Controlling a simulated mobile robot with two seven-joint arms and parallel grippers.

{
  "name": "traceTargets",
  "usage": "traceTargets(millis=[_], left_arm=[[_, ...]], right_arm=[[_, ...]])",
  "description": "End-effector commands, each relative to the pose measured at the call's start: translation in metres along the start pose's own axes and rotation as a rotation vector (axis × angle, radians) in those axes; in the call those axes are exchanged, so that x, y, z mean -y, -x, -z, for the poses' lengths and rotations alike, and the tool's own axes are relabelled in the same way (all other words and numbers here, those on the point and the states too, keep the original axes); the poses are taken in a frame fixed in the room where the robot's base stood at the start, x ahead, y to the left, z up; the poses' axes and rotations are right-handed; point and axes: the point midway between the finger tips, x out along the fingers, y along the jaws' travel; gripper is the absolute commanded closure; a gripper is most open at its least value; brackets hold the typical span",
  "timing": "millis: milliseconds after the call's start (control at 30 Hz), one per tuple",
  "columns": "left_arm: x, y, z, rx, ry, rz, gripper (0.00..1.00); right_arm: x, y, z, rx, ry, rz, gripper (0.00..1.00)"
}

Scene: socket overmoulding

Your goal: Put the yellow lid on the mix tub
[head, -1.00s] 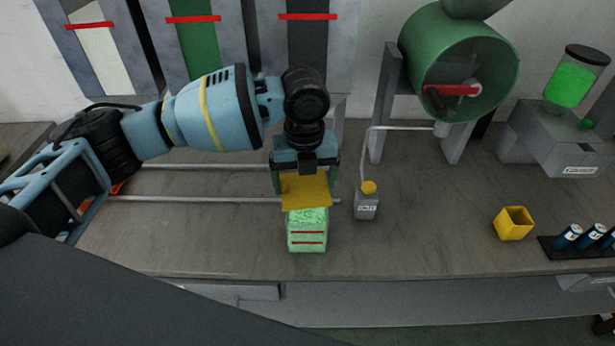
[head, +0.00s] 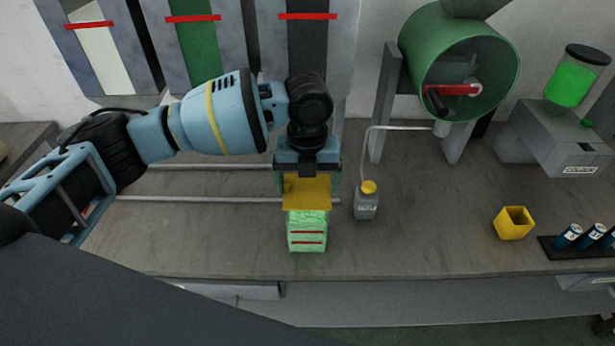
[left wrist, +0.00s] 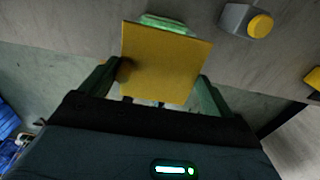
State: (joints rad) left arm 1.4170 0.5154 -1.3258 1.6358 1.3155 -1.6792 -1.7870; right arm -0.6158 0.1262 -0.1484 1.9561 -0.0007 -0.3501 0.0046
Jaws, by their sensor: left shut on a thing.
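The yellow lid (head: 308,192) is a flat square plate, held between the fingers of my left gripper (head: 307,180). In the left wrist view the lid (left wrist: 165,62) fills the space between the two green fingers (left wrist: 152,92). The mix tub (head: 307,231) is clear with green contents and two red lines, standing on the bench. In the head view the lid overlaps the tub's upper back part. In the left wrist view only a green edge of the tub (left wrist: 167,24) shows past the lid. I cannot tell whether lid and tub touch. My right gripper is not in view.
A grey bottle with a yellow cap (head: 366,203) stands close to the right of the tub. A yellow open box (head: 513,223) and a rack of blue cylinders (head: 577,246) are further right. Two metal rails (head: 200,199) run left along the bench. The front middle is clear.

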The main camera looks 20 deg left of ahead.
Motion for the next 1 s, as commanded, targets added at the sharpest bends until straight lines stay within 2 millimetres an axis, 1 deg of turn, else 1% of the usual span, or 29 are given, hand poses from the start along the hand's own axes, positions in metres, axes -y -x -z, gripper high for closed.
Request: traceTargets(millis=[33,400,700,1000], left_arm=[[0.0,-0.004,0.0,-0.003,0.0,0.0,0.34],[0.0,-0.023,0.0,-0.003,0.0,0.0,0.34],[0.0,-0.038,0.0,-0.002,0.0,0.0,0.34],[0.0,-0.045,0.0,0.0,0.0,0.001,0.34]], right_arm=[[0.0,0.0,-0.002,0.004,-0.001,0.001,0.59],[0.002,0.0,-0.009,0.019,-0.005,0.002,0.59],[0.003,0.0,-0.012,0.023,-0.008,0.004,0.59],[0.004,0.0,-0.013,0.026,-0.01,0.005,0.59]])
